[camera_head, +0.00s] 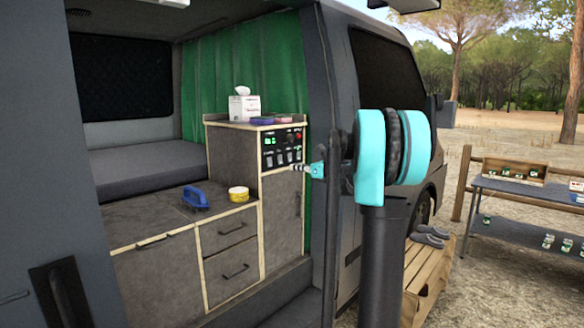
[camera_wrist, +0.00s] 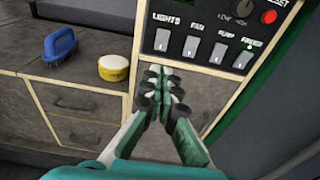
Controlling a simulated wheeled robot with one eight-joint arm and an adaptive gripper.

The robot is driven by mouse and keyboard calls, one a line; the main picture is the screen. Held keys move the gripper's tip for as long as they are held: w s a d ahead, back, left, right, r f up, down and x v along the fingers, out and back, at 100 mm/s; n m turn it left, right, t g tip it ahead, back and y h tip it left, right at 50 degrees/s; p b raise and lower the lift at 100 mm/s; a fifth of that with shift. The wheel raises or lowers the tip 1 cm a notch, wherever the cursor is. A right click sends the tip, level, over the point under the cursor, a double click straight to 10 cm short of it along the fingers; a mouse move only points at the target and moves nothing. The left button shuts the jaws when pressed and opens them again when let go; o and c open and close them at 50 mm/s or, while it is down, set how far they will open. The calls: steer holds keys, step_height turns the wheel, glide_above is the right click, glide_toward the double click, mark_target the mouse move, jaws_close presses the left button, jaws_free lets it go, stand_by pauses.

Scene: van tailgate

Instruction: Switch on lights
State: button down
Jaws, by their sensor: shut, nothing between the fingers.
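The dark control panel (camera_wrist: 205,38) has a row of white rocker switches, labelled LIGHTS, FAN, PUMP and what looks like FRIDGE. The LIGHTS switch (camera_wrist: 162,40) is the leftmost; its on or off position is hard to tell. The panel also shows in the head view (camera_head: 282,147), on the tall cabinet. My gripper (camera_wrist: 161,76) is shut and empty. In the wrist view its tips appear just below the LIGHTS switch, over the panel's lower edge. In the head view my gripper (camera_head: 297,168) is at the panel's lower right; contact cannot be told.
A knob (camera_wrist: 243,8) and a red RESET button (camera_wrist: 268,17) sit above the switches. A blue brush (camera_head: 195,198) and a yellow-sided round tin (camera_head: 238,194) rest on the lower counter. A tissue box (camera_head: 244,107) stands on the cabinet. The van's door pillar (camera_head: 322,110) is close to my arm.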

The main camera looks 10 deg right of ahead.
mark_target(270, 166)
steer(key=x, duration=1.2)
steer(key=shift+w+a, duration=0.1)
steer(key=shift+w+a+f, duration=0.15)
steer(key=shift+w+a, duration=0.05)
steer(key=shift+d, duration=0.1)
steer(key=shift+s+d, duration=0.25)
steer(key=shift+s, duration=0.1)
steer(key=s+d+f, duration=0.1)
steer(key=s+d, duration=0.6)
steer(key=s, duration=0.3)
steer(key=shift+s+d+f, duration=0.3)
steer(key=shift+s, duration=0.05)
